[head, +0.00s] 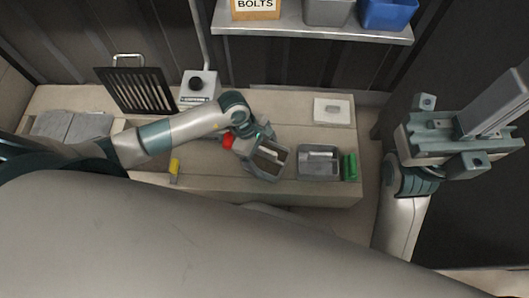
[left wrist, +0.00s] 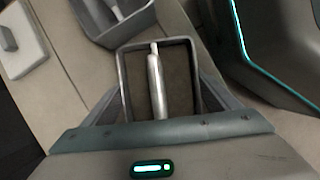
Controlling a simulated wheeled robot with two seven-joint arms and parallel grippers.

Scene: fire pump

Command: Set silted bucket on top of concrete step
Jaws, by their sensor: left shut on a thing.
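The silted bucket (head: 262,171) is a grey, boxy pail with a dull brown inside and a pale bar handle across its top. My left gripper (head: 258,141) is shut on it; in the left wrist view the bucket (left wrist: 195,75) sits between the fingers. It is turned at an angle in the head view; whether its base touches the surface below is hidden. The long beige ledge (head: 225,172) below it looks like the concrete step. My right gripper (head: 455,135) is at the far right, away from the ledge; its jaw state is unclear.
A second grey bucket (head: 319,175) stands right of the held one, beside a green object (head: 350,167). A white block (head: 333,110) lies behind. A dark grate (head: 138,90), a box with a black knob (head: 198,85) and a yellow item (head: 175,168) stand left. A shelf (head: 310,33) hangs above.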

